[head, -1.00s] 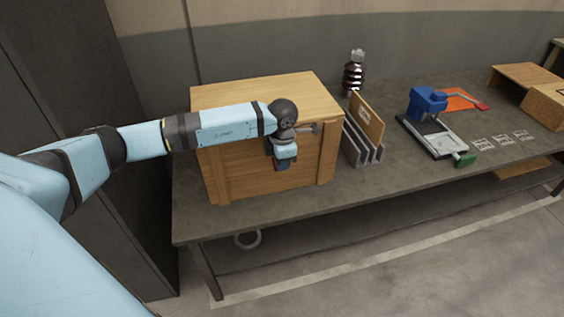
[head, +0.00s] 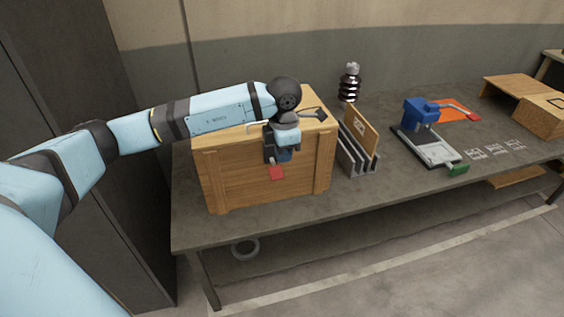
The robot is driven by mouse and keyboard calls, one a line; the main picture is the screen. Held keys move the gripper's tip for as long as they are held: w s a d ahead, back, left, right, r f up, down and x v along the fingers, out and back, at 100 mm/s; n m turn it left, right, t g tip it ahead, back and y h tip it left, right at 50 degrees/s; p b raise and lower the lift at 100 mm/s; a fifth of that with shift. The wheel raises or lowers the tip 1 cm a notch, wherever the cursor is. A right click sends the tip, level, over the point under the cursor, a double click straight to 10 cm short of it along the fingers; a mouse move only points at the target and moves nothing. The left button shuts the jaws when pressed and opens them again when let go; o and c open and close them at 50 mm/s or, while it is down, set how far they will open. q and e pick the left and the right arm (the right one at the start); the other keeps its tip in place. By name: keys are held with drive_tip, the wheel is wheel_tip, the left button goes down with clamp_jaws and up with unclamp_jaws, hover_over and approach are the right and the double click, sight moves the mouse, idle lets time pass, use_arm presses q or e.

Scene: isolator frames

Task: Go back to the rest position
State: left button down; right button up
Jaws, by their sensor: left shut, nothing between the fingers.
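My left arm comes in from the left and reaches across the top of a wooden crate (head: 235,180) on the bench. My left gripper (head: 281,158) hangs down at the crate's upper front edge. It is shut with nothing in it. I cannot tell whether it touches the crate. The arm hides much of the crate's top. My right gripper is not in view.
Right of the crate on the bench (head: 380,185) stand a slotted rack (head: 352,158) with a board and a dark ribbed insulator (head: 349,85). Further right are a blue device (head: 420,110), an orange mat (head: 452,109) and a wooden box (head: 540,112). A dark cabinet (head: 70,85) stands at left.

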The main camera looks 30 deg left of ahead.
use_arm(q)
drive_tip(key=shift+s+d+r, duration=0.15)
drive_tip(key=shift+d+r, duration=0.05)
drive_tip(key=shift+r, duration=0.3)
